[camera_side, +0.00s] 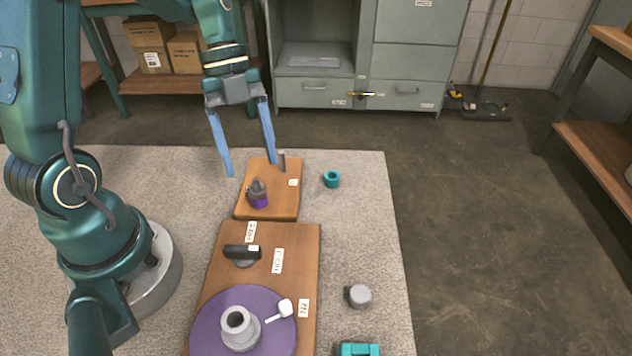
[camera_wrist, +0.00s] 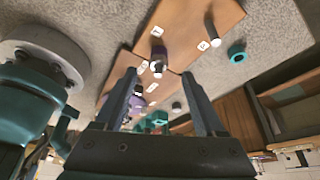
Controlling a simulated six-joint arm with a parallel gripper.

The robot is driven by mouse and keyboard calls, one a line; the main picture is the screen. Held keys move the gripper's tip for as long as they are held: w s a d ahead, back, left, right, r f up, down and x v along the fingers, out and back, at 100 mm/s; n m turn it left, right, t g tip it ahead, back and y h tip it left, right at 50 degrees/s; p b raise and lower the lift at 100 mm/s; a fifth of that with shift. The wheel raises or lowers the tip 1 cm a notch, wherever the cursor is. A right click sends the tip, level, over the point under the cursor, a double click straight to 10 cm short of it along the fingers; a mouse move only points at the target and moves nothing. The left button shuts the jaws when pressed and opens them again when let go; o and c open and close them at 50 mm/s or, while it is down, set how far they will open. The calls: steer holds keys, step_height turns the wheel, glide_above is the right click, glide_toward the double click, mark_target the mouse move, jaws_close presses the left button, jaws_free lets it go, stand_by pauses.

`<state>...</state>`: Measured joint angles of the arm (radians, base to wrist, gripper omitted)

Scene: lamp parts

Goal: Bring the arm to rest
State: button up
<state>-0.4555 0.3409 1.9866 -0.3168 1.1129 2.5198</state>
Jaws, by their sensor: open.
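My gripper (camera_side: 250,168) hangs with its two blue fingers spread apart and nothing between them; it looks to be above the far small wooden board (camera_side: 278,209). Its fingers also show in the wrist view (camera_wrist: 158,74). A dark grey and purple part (camera_side: 258,194) stands on that board. A grey peg (camera_side: 282,162) stands at the board's far edge, beside the right fingertip in the picture; it also shows in the wrist view (camera_wrist: 210,28). A purple disc (camera_side: 213,318) with a grey hollow piece (camera_side: 238,328) and a white piece (camera_side: 280,311) lies on the larger board (camera_side: 302,245).
A black part (camera_side: 241,252) lies on the larger board. A teal ring (camera_side: 332,179), a grey cylinder (camera_side: 359,296) and a teal block (camera_side: 358,349) sit on the mat (camera_side: 368,225) to the right. Cabinets (camera_side: 318,92) stand behind. The mat's right strip is mostly free.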

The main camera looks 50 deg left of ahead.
steer(key=shift+r, duration=0.4)
steer(key=s+d+r+n+t+y, duration=0.2)
steer(key=s+r+n+t, duration=0.1)
steer(key=n, duration=0.7)
steer(key=s+d+r+n+t+y, duration=0.2)
steer(key=s+r+n+t, duration=0.2)
steer(key=n, duration=0.7)
steer(key=shift+d+n, duration=0.15)
steer(key=shift+n, duration=0.15)
